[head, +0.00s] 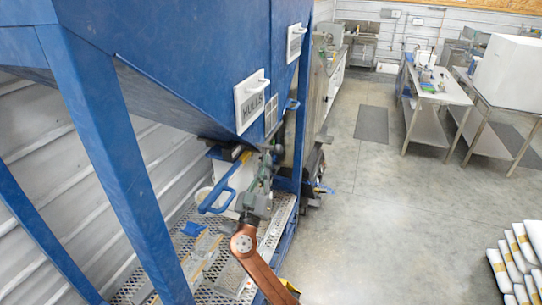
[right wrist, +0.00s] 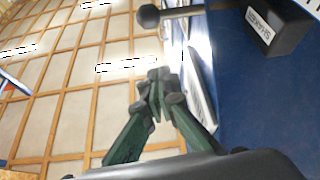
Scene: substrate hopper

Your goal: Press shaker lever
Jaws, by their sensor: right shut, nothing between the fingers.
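In the right wrist view a grey rod with a round black knob (right wrist: 149,16), the shaker lever, sticks out to the left of a black box (right wrist: 275,25) with a white label, seen upside down and apparently reading "SHAKER". The box is on a blue hopper wall. My right gripper (right wrist: 158,78) is shut and empty, its green fingers together, with its tips below the knob in the picture and a visible gap between them. In the head view my right gripper (head: 264,165) is beside the lower hopper; I cannot make out the shaker lever there. My left gripper is not in view.
A blue handle (head: 217,199) is close left of my right arm. White bags (head: 510,265) lie at lower right. The concrete floor between is open.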

